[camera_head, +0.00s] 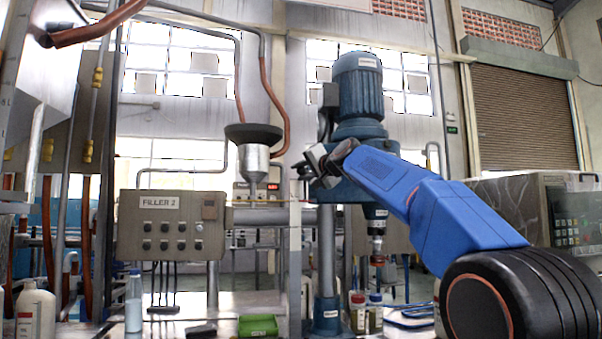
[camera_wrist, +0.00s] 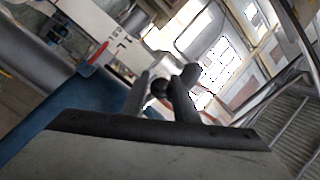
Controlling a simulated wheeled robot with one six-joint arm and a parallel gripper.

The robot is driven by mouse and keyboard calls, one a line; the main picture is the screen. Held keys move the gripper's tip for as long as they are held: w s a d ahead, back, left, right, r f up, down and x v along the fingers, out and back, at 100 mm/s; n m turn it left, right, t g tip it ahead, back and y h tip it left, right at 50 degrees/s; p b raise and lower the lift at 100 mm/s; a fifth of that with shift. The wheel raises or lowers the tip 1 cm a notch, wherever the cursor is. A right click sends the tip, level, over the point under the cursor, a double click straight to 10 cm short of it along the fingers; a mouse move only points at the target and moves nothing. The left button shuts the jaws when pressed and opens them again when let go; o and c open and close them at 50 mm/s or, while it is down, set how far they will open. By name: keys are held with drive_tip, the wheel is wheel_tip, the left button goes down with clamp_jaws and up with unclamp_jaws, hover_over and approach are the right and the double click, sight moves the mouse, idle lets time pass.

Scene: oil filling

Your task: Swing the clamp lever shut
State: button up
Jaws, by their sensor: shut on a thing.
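My gripper (camera_head: 312,166) is beside the blue mixer head (camera_head: 345,185) in the head view, left of its motor. In the wrist view, the two dark fingers of my gripper (camera_wrist: 161,92) are close around a round black knob (camera_wrist: 160,88). The knob appears to be the end of the clamp lever. The rest of the lever is hidden behind the fingers, and its angle cannot be told. In the head view the gripper covers the lever.
A blue motor (camera_head: 358,95) stands above the mixer head. A steel hopper (camera_head: 253,160) hangs to the left, beside the FILLER 2 panel (camera_head: 170,225).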

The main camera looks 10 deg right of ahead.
drive_tip(key=shift+f, duration=0.1)
wheel_tip(320, 180, down, 2)
drive_tip(key=n, duration=0.1)
drive_tip(key=n+g, duration=0.1)
drive_tip(key=n, duration=0.1)
drive_tip(key=shift+f+h, duration=0.25)
drive_tip(key=shift+h, duration=0.15)
drive_tip(key=f+n, duration=0.1)
drive_tip(key=d+f+n+h, duration=0.1)
drive_tip(key=f+n+g, duration=0.1)
drive_tip(key=shift+d+f+n, duration=0.3)
drive_tip(key=shift+n, duration=0.1)
drive_tip(key=shift+d+f+n+g+h, duration=0.2)
drive_tip(key=shift+d+f+n+h, duration=0.5)
drive_tip(key=shift+d+n, duration=0.3)
drive_tip(key=shift+d+f+n+g+h, duration=0.2)
drive_tip(key=shift+d+f+n+h, duration=0.5)
drive_tip(key=shift+n, duration=0.4)
drive_tip(key=shift+f, duration=0.1)
drive_tip(key=o, duration=0.6)
drive_tip(key=shift+o, duration=0.2)
